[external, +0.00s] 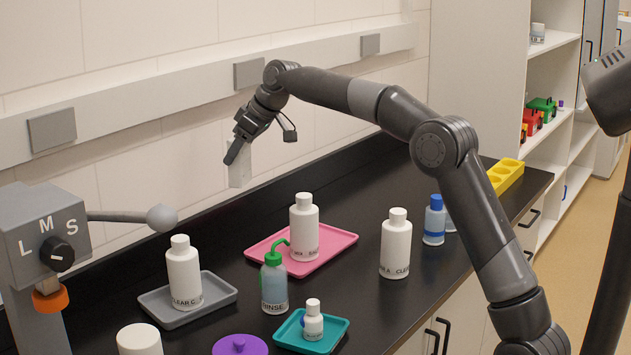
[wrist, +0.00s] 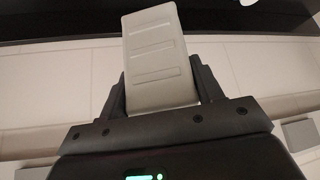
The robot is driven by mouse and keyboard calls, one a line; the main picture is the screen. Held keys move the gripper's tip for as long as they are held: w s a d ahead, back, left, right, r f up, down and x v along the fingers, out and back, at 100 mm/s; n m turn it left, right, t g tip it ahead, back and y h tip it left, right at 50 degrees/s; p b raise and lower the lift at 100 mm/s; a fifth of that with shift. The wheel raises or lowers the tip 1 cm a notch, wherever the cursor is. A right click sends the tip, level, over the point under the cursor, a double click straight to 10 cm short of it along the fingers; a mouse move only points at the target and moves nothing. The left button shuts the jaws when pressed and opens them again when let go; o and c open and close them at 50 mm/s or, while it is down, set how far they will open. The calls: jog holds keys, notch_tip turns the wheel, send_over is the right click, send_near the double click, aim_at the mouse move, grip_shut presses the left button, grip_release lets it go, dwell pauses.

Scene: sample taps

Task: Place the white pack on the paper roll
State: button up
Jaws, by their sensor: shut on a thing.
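My gripper (external: 236,150) is shut on the white pack (external: 240,174), high over the back of the black counter near the wall. The pack hangs below the fingers, slightly tilted. In the wrist view the pack (wrist: 158,55) is a pale block with shallow ridges, clamped between both fingers (wrist: 160,95). A plain white cylinder (external: 139,341), which looks like the paper roll, stands at the front left of the counter, cut off by the lower picture edge. Its visible top is bare. The pack is apart from it, farther back and to the right.
A grey tray (external: 218,287) with a white bottle, a pink tray (external: 338,242) with another, and a green-capped bottle (external: 274,286) stand between. A purple lid (external: 240,346) is beside the cylinder. A grey lever device (external: 45,235) stands at left. The counter's back strip is clear.

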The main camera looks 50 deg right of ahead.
jog(key=s+a+n+g+y, duration=0.1)
jog(key=s+a+n, duration=0.3)
jog(key=a, duration=1.1)
jog(key=s+a+n+g+y, duration=0.1)
jog(key=s+a, duration=0.5)
jog(key=a, duration=0.8)
jog(key=shift+w+a+f, duration=0.15)
jog(key=shift+a+f, duration=1.9)
jog(key=shift+f, duration=0.65)
jog(key=shift+w+a+f, duration=0.15)
jog(key=shift+a+f, duration=1.85)
jog(key=shift+f, duration=0.65)
jog(key=shift+w+a+f, duration=0.15)
jog(key=shift+a+f, duration=1.9)
jog(key=shift+f, duration=0.65)
jog(key=shift+f, duration=0.15)
jog(key=o, duration=1.1)
